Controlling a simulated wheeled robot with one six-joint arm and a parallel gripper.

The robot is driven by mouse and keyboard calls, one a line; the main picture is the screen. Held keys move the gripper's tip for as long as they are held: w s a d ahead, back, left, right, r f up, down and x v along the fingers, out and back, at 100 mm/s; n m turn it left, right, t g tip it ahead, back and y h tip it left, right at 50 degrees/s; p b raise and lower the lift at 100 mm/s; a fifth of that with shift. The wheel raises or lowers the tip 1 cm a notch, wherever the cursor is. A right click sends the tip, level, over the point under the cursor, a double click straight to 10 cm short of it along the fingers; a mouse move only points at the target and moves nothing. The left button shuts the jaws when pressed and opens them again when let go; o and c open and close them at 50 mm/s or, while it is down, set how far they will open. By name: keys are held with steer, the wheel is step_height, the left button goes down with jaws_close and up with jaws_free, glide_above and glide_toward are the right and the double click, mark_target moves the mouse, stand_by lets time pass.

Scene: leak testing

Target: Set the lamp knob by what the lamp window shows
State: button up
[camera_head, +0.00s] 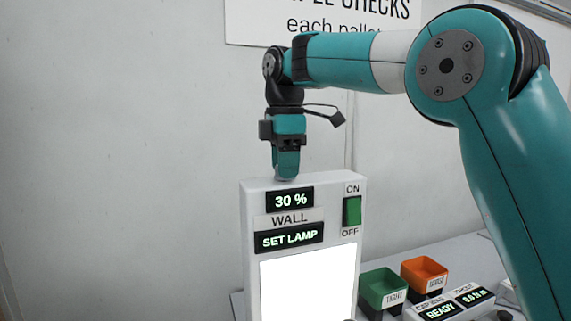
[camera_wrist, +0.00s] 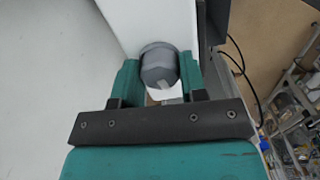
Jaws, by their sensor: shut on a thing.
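The white lamp box (camera_head: 249,225) stands upright with a lit white panel (camera_head: 305,285) on its front. Its upper window (camera_head: 290,199) reads "30 %". A plate below says "WALL", and the lower window (camera_head: 289,239) reads "SET LAMP". My gripper (camera_head: 286,172) points down at the top of the box. In the wrist view its teal fingers are shut on a grey knob (camera_wrist: 158,66), one on each side. The knob has a pale mark on its near face. In the head view the fingers hide the knob.
A green rocker switch (camera_head: 352,211) marked ON and OFF is on the box's right front. A green bin (camera_head: 383,289) labelled TIGHT and an orange bin (camera_head: 424,274) stand to the right. A display unit (camera_head: 440,310) reads "READY". The wall behind is bare on the left.

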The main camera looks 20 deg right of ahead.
steer(key=shift+m, duration=0.4)
steer(key=m, duration=0.4)
steer(key=shift+m+p, duration=0.3)
steer(key=m+p, duration=0.1)
steer(key=m, duration=0.2)
steer(key=shift+r+p, duration=0.1)
steer(key=shift+p, duration=0.25)
steer(key=shift+m+p, duration=0.55)
steer(key=shift+m, duration=0.55)
steer(key=o, duration=0.9)
steer(key=shift+o, duration=0.2)
